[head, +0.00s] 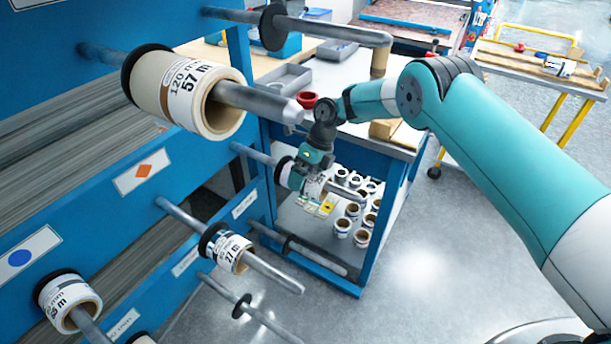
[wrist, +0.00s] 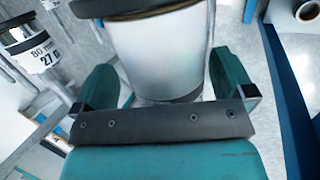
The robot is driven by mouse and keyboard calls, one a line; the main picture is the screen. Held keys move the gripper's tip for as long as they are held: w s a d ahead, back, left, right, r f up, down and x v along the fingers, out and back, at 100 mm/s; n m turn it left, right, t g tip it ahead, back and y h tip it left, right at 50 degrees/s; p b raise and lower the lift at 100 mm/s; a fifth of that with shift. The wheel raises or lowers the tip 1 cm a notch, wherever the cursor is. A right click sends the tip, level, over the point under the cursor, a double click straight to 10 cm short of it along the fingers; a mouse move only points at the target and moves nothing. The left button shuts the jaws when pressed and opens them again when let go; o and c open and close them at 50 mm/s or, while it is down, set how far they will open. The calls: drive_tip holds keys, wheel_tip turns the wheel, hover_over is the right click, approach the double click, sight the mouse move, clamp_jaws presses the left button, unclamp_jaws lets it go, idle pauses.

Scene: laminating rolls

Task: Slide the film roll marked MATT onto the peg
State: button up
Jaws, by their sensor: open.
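My gripper (head: 318,200) is at a middle peg (head: 346,192) of the blue rack. A white film roll (head: 312,186) sits around that peg, against a black disc (head: 283,171). In the wrist view my gripper (wrist: 160,85) is open, with one teal finger on each side of this white roll (wrist: 158,50); whether they touch it cannot be told. A dark band shows at each end of the roll there. No MATT marking is legible on any roll, so I cannot tell which roll is the MATT one.
A large roll marked 57 m (head: 190,92) is on the upper peg. A roll marked 27 m (head: 230,250) and another roll (head: 70,303) are on lower pegs. Several rolls stand on the low shelf (head: 300,225). A yellow-legged table (head: 545,80) is at the back right. Open floor (head: 440,260) lies right.

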drive_tip(key=p+v, duration=1.2)
drive_tip(key=p, duration=0.2)
drive_tip(key=shift+p, duration=0.3)
